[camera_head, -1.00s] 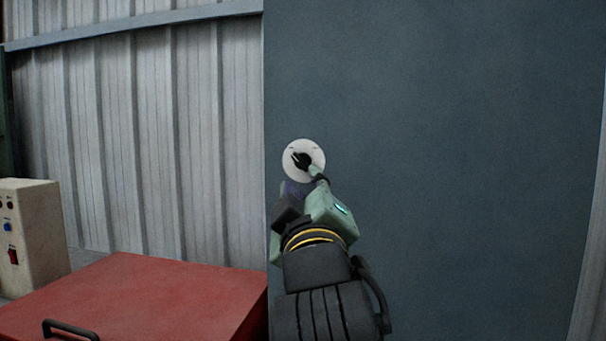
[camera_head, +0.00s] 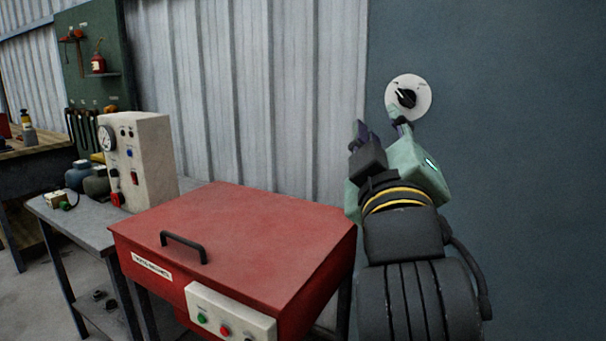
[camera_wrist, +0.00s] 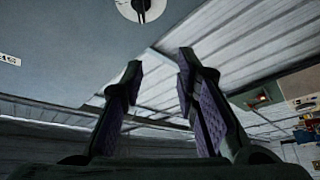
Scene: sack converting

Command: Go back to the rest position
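My gripper (camera_head: 381,127) is just below and left of a round white dial (camera_head: 422,100) on the dark blue-grey panel. The dial has a black knob (camera_head: 406,97) at its centre; one fingertip overlaps the dial's lower edge in the head view. In the wrist view my gripper (camera_wrist: 160,64) has its two purple-padded fingers spread apart with nothing between them. The dial (camera_wrist: 123,6) shows at the top edge there, beyond the fingertips, with the knob (camera_wrist: 141,8) partly cut off.
A red lidded machine (camera_head: 240,235) with a black handle (camera_head: 184,246) stands left of my arm. A beige gauge box (camera_head: 150,160) sits on a grey table (camera_head: 75,222) farther left. A workbench (camera_head: 35,150) and green tool board (camera_head: 98,90) are behind. The panel's right side is clear.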

